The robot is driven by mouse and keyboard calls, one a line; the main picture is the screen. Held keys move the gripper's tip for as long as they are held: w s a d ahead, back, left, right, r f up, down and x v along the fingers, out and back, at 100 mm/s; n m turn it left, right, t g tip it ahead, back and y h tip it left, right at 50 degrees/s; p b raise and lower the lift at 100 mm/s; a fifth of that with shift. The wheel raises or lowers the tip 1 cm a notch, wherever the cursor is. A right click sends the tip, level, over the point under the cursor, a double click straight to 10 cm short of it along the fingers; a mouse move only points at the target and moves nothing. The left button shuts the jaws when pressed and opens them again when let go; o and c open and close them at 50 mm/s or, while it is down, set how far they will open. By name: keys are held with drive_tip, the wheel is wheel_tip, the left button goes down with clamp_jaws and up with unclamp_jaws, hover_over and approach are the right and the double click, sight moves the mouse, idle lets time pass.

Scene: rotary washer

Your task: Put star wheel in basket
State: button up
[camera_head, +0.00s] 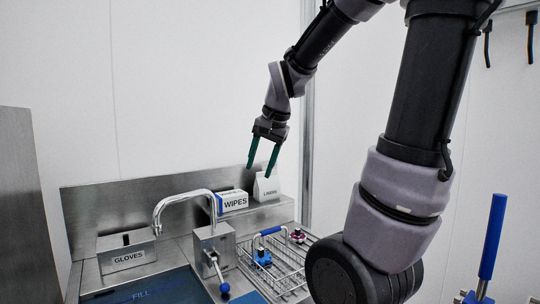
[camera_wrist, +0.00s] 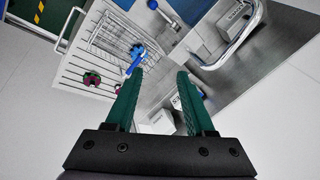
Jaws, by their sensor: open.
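A small magenta and dark wheel-like part (camera_head: 297,236) lies on the ribbed drainboard beside the wire basket; it also shows in the wrist view (camera_wrist: 92,78), outside the wires. A blue lobed part (camera_head: 262,257) is at the basket, seemingly inside it, and shows in the wrist view (camera_wrist: 137,51). I cannot tell for sure which part is the star wheel. The wire basket (camera_head: 284,275) has a blue-gripped handle and shows in the wrist view (camera_wrist: 107,40). My gripper (camera_head: 259,171) is open and empty, high above the counter; its green fingers show in the wrist view (camera_wrist: 160,73).
A curved faucet (camera_head: 183,196) with a blue-knobbed lever stands left of the basket. A GLOVES box (camera_head: 126,255), a WIPES box (camera_head: 233,202) and a LINERS box (camera_head: 267,187) stand along the back. A blue FILL basin (camera_head: 150,290) is at the front left. Air around my gripper is clear.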

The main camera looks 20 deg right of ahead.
drive_tip(key=s+a+r+n+t, duration=0.2)
drive_tip(key=s+r+n, duration=0.2)
drive_tip(key=s, duration=0.7)
drive_tip(key=shift+r+t+y, duration=0.15)
drive_tip(key=shift+t+y, duration=0.15)
